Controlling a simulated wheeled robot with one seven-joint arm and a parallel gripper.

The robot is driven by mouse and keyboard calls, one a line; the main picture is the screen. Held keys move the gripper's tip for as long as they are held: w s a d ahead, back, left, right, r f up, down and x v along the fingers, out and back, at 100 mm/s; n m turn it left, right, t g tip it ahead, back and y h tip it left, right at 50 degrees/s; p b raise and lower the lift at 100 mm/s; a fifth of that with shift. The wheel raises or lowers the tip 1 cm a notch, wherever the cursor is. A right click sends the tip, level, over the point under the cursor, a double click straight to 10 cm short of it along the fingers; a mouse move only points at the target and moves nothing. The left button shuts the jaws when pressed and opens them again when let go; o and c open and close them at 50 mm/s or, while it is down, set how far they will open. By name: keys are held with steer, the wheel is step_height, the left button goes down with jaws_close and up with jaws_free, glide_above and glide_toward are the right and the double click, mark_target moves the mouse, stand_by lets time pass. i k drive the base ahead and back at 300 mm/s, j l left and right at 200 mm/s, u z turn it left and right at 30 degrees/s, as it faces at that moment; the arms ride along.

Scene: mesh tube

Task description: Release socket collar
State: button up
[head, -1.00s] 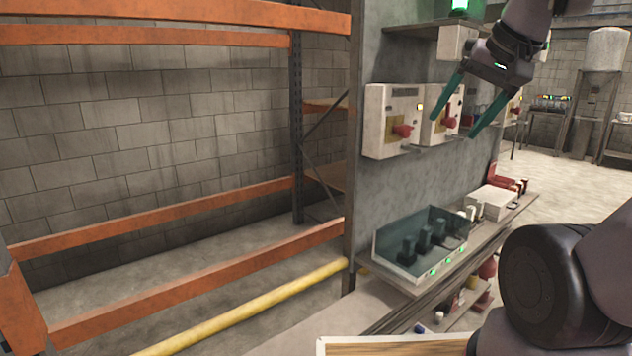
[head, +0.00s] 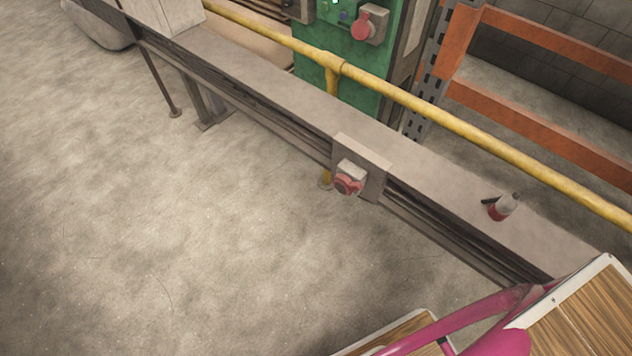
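A small pale box with a red round part (head: 348,180) is fixed to a grey plate on the side of the long grey ledge, near the middle of the head view. It may be the socket with its collar, but it is too small to tell how the collar sits. A green cabinet at the top carries a red round fitting (head: 368,24) on a pale mount. My gripper is outside the view, and nothing of it touches either red fitting here.
The grey ledge (head: 265,100) runs diagonally, with a yellow rail (head: 470,132) behind it. Pink tubing (head: 480,315) crosses wood-topped panels (head: 585,310) at lower right. Open concrete floor (head: 170,240) fills the left.

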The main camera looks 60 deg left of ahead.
mark_target(354, 186)
steer(key=u, duration=2.1)
steer(key=k+u, duration=0.1)
steer(key=u, duration=0.2)
steer(key=k, duration=0.35)
steer(key=j+u, duration=0.2)
steer(key=j, duration=0.35)
steer(key=k, duration=0.05)
